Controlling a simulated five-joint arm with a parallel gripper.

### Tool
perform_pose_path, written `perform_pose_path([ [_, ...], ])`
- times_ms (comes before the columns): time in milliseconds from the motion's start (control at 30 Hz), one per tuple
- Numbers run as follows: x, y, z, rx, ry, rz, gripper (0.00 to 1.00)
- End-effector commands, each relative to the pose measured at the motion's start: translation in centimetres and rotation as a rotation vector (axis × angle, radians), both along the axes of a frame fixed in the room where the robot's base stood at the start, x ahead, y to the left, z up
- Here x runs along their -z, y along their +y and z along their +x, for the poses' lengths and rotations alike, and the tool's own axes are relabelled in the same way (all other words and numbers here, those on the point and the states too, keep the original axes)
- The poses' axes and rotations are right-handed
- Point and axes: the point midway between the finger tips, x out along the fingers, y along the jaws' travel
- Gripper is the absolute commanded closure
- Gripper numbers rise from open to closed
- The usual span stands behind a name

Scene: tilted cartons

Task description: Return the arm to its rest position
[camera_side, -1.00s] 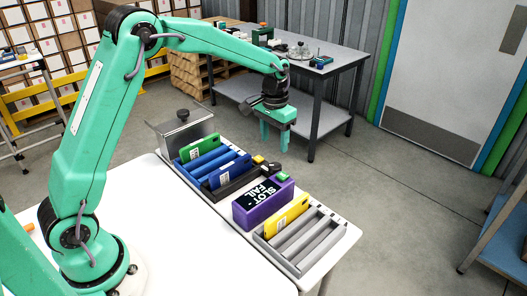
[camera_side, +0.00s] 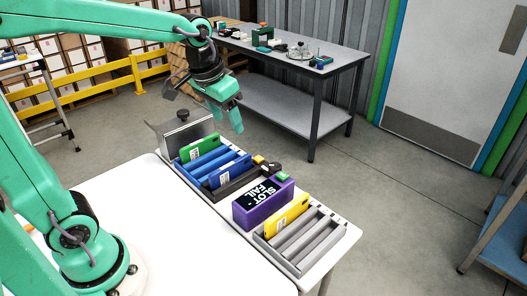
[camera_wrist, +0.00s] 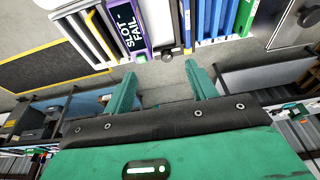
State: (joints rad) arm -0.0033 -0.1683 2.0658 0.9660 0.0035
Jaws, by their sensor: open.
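My gripper (camera_side: 232,113) is green and hangs in the air above and beyond the far end of the white table (camera_side: 120,205). In the wrist view its two fingers (camera_wrist: 162,80) are apart with nothing between them. It is clear of all the trays. A green carton (camera_side: 199,149) leans in the blue tray (camera_side: 208,164). A blue carton (camera_side: 228,172) leans in the black tray (camera_side: 250,184). A yellow carton (camera_side: 287,214) leans in the grey tray (camera_side: 310,243).
A purple box (camera_side: 262,204) with a display reading "SLOT FAIL" stands between the black and grey trays. A grey metal bin (camera_side: 183,130) with a dark knob stands at the far end. A grey workbench (camera_side: 290,62) stands behind.

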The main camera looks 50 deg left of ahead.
Motion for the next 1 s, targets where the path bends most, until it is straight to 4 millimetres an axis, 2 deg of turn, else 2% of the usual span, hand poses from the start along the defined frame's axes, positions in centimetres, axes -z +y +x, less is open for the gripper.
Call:
perform_pose_path([
  [300,-1.0,-0.1,-6.0,0.0,-0.093,0.0,0.43],
  [600,-0.4,-0.1,-11.0,0.0,-0.173,-0.001,0.43],
  [800,0.4,-0.1,-12.9,0.0,-0.206,-0.001,0.43],
  [1000,0.6,-0.1,-13.4,0.0,-0.214,-0.001,0.43],
])
